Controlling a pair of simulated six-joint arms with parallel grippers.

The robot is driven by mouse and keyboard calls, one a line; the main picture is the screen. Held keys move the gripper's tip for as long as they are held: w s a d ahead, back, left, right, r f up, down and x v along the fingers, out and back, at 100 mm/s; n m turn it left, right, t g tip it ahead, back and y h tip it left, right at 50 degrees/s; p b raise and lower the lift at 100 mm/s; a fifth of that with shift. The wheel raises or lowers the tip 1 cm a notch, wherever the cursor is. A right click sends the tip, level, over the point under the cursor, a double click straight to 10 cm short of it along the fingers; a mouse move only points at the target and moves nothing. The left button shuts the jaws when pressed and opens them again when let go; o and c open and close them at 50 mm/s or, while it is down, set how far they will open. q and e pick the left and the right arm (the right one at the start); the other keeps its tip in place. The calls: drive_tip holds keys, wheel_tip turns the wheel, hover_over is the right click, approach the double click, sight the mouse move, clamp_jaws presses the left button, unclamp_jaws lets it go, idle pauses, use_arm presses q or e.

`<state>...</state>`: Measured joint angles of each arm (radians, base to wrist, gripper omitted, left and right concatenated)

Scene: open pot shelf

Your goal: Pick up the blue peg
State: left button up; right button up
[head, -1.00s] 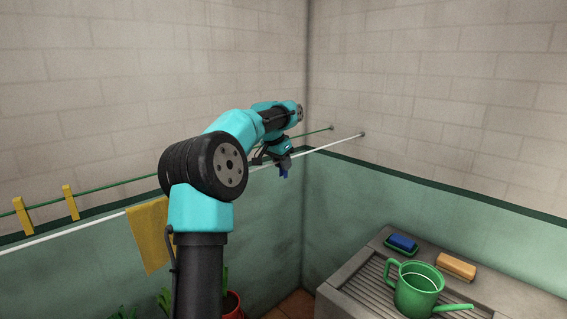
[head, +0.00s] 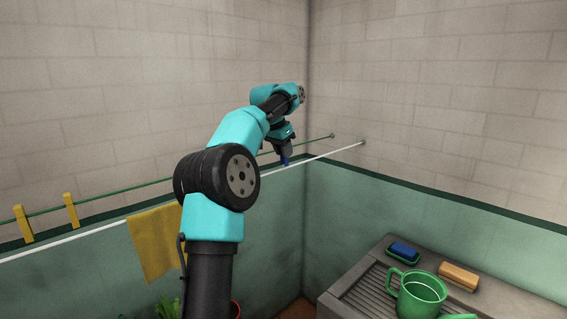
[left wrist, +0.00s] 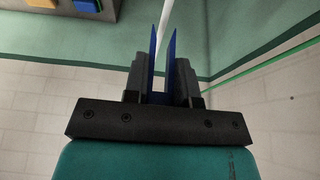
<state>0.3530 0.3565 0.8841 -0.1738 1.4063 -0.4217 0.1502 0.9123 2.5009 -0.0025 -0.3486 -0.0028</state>
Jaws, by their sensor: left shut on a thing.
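My left gripper (head: 284,150) is shut on the blue peg (head: 285,161) high up near the corner of the walls. The peg points down, and its lower tip is about level with the white line (head: 325,154) in the head view. In the left wrist view, the blue peg (left wrist: 153,62) shows as two slim prongs between the fingers of the left gripper (left wrist: 162,75). The white line (left wrist: 167,18) appears in the gap between the prongs there. I cannot tell whether the peg touches it. My right gripper is in neither view.
Two yellow pegs (head: 71,211) sit on the green line (head: 110,194) at left. A yellow cloth (head: 153,245) hangs from the white line. A grey counter (head: 350,290) at lower right holds a green watering can (head: 420,298), a blue sponge (head: 403,249) and an orange block (head: 458,275).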

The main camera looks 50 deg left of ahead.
use_arm(q)
drive_tip(key=shift+r, duration=1.3)
